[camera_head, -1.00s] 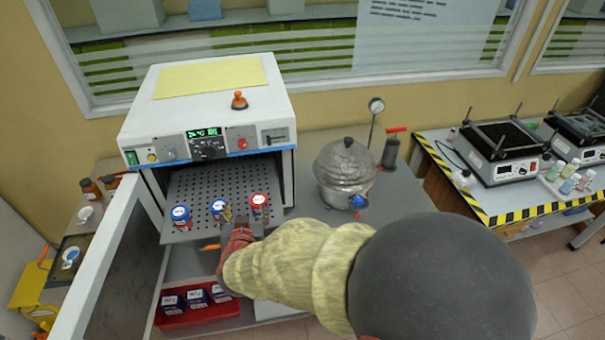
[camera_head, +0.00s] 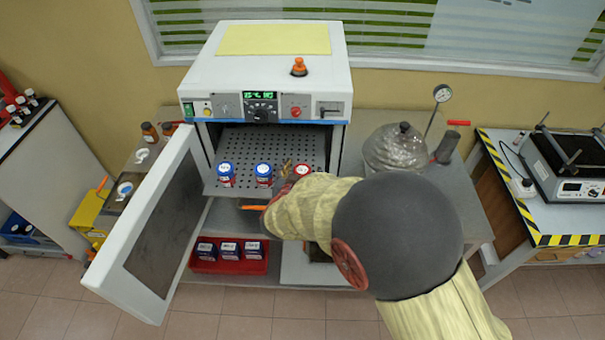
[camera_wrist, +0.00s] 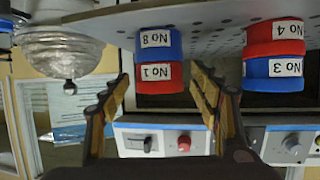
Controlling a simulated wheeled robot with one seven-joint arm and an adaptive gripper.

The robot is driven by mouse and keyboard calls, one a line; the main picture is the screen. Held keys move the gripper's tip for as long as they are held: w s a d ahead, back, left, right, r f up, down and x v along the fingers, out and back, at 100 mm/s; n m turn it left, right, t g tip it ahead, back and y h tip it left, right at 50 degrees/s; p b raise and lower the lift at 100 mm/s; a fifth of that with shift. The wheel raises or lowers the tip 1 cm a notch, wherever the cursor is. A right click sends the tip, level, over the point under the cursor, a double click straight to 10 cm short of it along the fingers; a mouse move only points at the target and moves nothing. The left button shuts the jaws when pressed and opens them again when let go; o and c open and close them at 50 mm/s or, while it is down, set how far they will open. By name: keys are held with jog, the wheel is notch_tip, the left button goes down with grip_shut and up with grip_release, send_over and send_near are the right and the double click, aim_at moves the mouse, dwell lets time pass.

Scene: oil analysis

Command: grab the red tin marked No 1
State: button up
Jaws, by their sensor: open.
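The red tin marked No 1 (camera_wrist: 160,75) shows upside down in the wrist view, between the fingers of my open gripper (camera_wrist: 158,82). Gaps show on both sides of it. It sits on a blue tin marked No 8 (camera_wrist: 158,43). In the head view the red tin (camera_head: 303,170) is the rightmost top tin on the perforated shelf (camera_head: 270,145), partly hidden by my arm. My gripper (camera_head: 288,176) is just in front of it there, with its fingers mostly hidden.
Beside it, a blue tin marked No 3 (camera_wrist: 273,68) sits on a red tin marked No 4 (camera_wrist: 273,36). Another blue-topped stack (camera_head: 225,174) stands left. The oven door (camera_head: 165,235) is open at left. A glass-like domed vessel (camera_head: 398,150) stands right. A red tray (camera_head: 230,258) holds boxes below.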

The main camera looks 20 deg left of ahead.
jog(key=c, duration=0.3)
jog(key=c, duration=0.9)
jog(key=shift+c, duration=0.4)
jog(key=shift+r, duration=0.15)
